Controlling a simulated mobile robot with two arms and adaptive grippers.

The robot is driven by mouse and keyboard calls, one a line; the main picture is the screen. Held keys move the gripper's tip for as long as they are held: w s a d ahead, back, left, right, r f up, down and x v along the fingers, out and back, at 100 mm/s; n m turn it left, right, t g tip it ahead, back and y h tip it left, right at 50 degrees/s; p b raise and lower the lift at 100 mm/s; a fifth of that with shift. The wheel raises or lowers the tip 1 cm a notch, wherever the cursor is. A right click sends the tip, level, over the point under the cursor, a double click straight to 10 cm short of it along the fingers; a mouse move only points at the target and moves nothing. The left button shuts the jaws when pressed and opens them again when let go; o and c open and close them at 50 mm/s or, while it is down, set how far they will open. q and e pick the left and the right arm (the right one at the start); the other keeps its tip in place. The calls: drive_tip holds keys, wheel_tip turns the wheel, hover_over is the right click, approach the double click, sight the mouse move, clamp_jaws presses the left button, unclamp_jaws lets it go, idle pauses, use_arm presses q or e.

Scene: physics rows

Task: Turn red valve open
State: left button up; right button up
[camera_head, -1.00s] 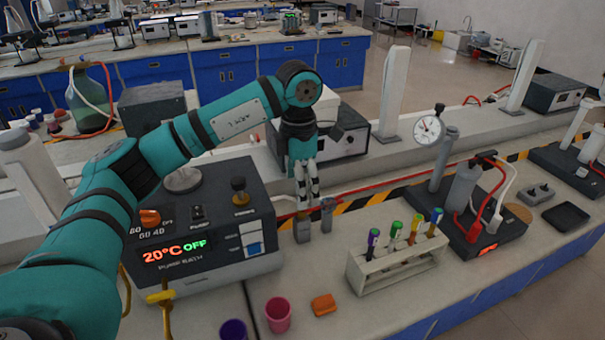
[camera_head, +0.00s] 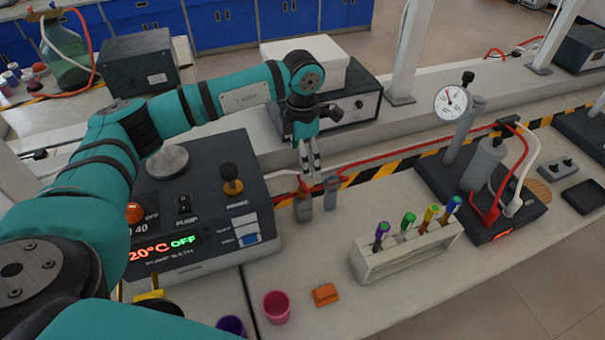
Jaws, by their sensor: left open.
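Two small grey valve fittings stand on the bench behind the tube rack, the left one (camera_head: 302,207) and the right one (camera_head: 331,193). A little red shows at the top of the left fitting, by the red hose; I cannot clearly make out a red handle. My left gripper (camera_head: 310,170) points down just above and behind the fittings, with its pale fingers open and nothing between them. I cannot tell whether a fingertip touches a fitting. My right gripper is not in view.
A pump bath (camera_head: 195,225) reading 20°C OFF stands at left. A tube rack (camera_head: 405,252), an orange block (camera_head: 325,294) and a pink cup (camera_head: 276,307) are in front. A dial gauge (camera_head: 451,102) stands at right. A red hose (camera_head: 390,155) runs behind the fittings.

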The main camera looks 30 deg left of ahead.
sight(303, 185)
use_arm(q)
wheel_tip(303, 185, down, 7)
drive_tip(key=shift+f+p, duration=0.2)
drive_tip(key=shift+p, duration=0.75)
drive_tip(key=shift+f, duration=0.6)
drive_tip(key=shift+c, duration=0.9)
drive_tip(key=c, duration=1)
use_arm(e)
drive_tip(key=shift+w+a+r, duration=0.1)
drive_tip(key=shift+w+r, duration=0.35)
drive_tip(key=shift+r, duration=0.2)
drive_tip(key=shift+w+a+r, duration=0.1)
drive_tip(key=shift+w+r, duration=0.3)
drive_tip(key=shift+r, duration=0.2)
